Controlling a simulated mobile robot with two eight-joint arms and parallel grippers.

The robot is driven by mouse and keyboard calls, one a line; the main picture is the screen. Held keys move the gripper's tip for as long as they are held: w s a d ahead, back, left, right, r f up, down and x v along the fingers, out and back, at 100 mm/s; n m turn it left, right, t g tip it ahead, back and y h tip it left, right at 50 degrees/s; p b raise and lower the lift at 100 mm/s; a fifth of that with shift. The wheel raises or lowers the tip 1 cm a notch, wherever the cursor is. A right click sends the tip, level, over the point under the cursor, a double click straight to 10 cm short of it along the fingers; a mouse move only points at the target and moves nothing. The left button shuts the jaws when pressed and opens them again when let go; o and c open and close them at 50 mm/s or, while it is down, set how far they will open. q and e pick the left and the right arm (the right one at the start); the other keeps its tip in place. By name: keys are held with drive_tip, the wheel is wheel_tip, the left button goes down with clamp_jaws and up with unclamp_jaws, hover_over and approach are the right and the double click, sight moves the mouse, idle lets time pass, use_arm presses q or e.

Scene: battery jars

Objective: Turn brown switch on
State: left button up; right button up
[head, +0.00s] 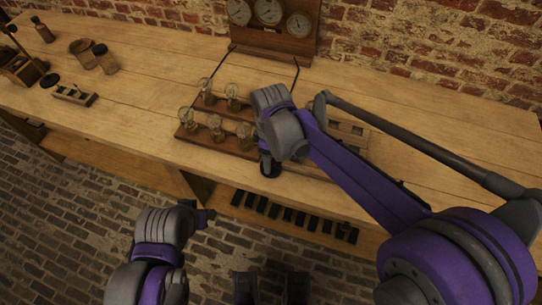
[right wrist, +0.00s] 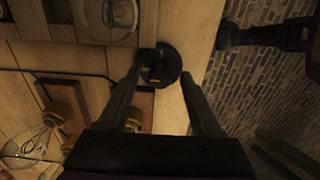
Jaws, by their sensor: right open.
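My right gripper (head: 268,166) points down at the front edge of the workbench, right beside the board with glass bulbs (head: 180,132). In the right wrist view its two fingers (right wrist: 162,76) are apart. A round dark piece with a small brownish centre (right wrist: 160,66) shows between the fingertips, near the bench edge. It may be the brown switch, but I cannot tell for sure, nor whether the fingers touch it. In the head view my arm hides this spot. My left gripper (head: 204,217) hangs low in front of the bench, and its jaws are not clear.
Several glass bulbs (head: 215,122) stand close left of my right gripper. A panel with dials (head: 268,12) stands at the back by the brick wall. Jars (head: 104,60) and a small wooden block (head: 74,95) are at the left.

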clamp_jaws()
idle(0.5)
drive_tip(key=m, duration=0.4)
drive_tip(key=shift+m, duration=0.4)
drive_tip(key=m, duration=0.4)
drive_tip(key=shift+m, duration=0.3)
drive_tip(key=m, duration=0.4)
drive_tip(key=shift+m, duration=2.2)
